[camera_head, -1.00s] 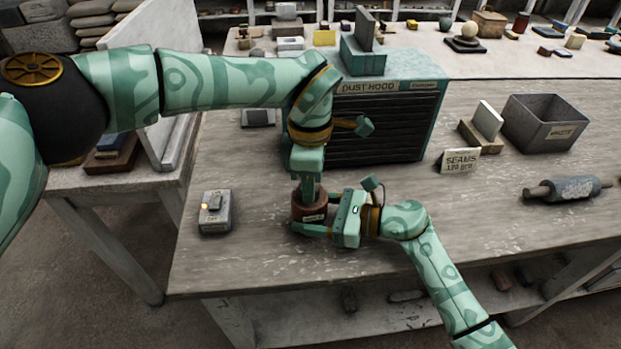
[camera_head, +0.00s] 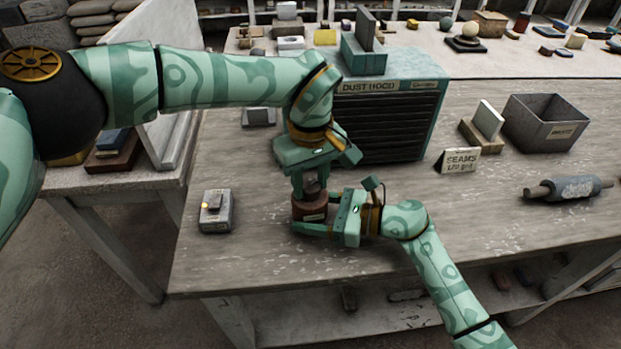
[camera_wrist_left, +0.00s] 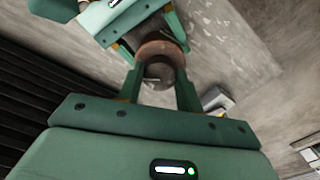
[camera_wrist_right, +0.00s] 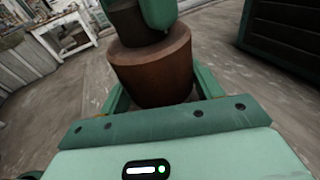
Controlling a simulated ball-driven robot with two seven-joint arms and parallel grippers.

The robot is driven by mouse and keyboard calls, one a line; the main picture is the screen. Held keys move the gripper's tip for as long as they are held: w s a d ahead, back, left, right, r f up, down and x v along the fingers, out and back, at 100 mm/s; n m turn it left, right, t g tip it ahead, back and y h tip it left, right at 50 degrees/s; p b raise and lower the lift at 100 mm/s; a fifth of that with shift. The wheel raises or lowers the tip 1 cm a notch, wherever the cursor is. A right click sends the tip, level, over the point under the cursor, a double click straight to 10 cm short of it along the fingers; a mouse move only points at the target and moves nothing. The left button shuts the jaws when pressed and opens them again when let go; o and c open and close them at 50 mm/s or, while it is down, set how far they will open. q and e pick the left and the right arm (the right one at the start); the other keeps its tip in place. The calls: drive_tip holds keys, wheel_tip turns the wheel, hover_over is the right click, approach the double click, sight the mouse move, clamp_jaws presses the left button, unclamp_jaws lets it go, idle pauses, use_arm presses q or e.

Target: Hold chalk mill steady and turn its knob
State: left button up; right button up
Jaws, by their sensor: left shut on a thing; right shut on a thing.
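The chalk mill (camera_head: 310,209) is a reddish-brown round body with a small label, upright on the worn workbench. Its dark knob (camera_head: 311,188) sits on top. My left gripper (camera_head: 310,190) points down from above and is shut on the knob; in the left wrist view the knob (camera_wrist_left: 159,75) is between its fingers. My right gripper (camera_head: 315,218) reaches in from the right, low down, and is shut around the mill body. In the right wrist view the body (camera_wrist_right: 152,68) fills the space between the fingers. The knob is partly hidden there by the left gripper.
A dust hood (camera_head: 385,120) with dark slats stands right behind the grippers. A small grey box (camera_head: 216,212) with a yellow light lies left of the mill. A sign (camera_head: 458,161), a grey bin (camera_head: 546,122) and a roller (camera_head: 570,188) are to the right. The bench front is clear.

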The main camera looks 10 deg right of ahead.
use_arm(q)
drive_tip(key=m, duration=0.5)
drive_tip(key=shift+a+m, duration=0.1)
drive_tip(key=shift+m, duration=0.2)
drive_tip(key=shift+w+m, duration=0.1)
drive_tip(key=shift+m, duration=2.1)
drive_tip(key=o, duration=1)
